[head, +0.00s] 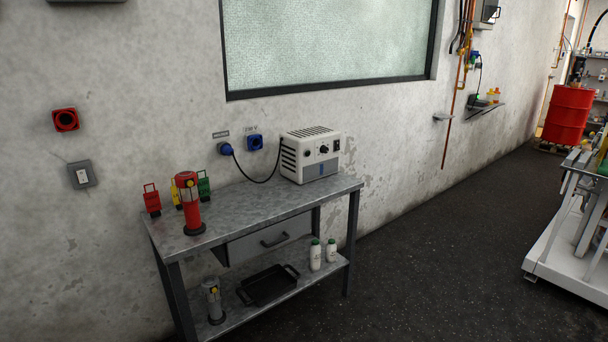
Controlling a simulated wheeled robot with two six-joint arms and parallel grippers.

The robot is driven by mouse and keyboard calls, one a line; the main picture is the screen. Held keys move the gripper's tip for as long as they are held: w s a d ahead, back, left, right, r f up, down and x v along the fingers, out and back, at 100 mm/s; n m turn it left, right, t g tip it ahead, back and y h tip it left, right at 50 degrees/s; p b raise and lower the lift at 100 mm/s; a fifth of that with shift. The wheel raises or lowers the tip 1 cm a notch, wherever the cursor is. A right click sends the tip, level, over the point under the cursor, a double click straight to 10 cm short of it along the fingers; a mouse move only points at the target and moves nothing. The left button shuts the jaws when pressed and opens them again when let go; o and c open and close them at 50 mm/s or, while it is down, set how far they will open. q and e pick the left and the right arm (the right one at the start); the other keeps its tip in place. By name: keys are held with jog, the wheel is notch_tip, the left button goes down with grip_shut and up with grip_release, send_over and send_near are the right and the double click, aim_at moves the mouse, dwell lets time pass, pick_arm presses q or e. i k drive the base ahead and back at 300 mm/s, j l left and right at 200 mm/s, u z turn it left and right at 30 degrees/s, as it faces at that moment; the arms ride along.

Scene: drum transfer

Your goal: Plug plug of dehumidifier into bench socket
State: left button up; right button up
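The dehumidifier appears to be the white box (311,156) with a slotted top, standing at the back right of the metal bench (262,197). A black cable (258,178) runs from it, sagging, to a round blue plug (226,149) at the wall. Whether the plug sits in a holder or an outlet there, I cannot tell. Neither of my grippers is in view.
A red lantern (188,214) and small red, yellow and green items stand on the bench's left. A black tray (268,285) and white bottles (316,256) are on the lower shelf. Dark floor is clear right of the bench, towards a white-based metal frame (556,248) and red drum (567,116).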

aim_at(227, 149)
jog(key=i, duration=2)
jog(key=z, duration=0.2)
